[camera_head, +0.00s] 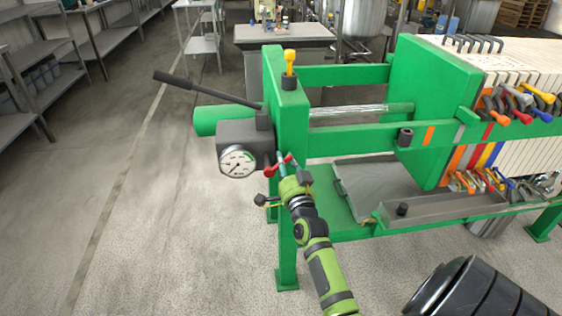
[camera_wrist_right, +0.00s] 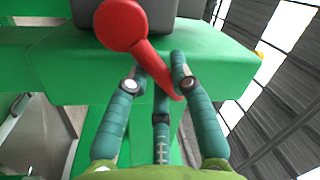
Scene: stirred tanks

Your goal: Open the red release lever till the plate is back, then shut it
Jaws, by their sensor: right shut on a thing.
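The red release lever (camera_head: 270,172) sits beside the round gauge on the near side of the press's green end frame. In the right wrist view it is a red ball with a tapering rod (camera_wrist_right: 122,27). My right gripper (camera_head: 290,174) reaches up to it from below and is shut on the rod, its teal fingers (camera_wrist_right: 160,75) on both sides. The green plate (camera_head: 432,110) stands against the white plate pack (camera_head: 512,85), with a gap between it and the end frame (camera_head: 288,110). A shiny rod (camera_head: 348,110) spans that gap. My left gripper is not in view.
A pressure gauge (camera_head: 238,162), a long dark pump handle (camera_head: 205,90) and a yellow-topped lever (camera_head: 290,62) are close by. A grey tray (camera_head: 440,206) lies below the press. Shelves (camera_head: 40,85) stand at left; the floor between is clear.

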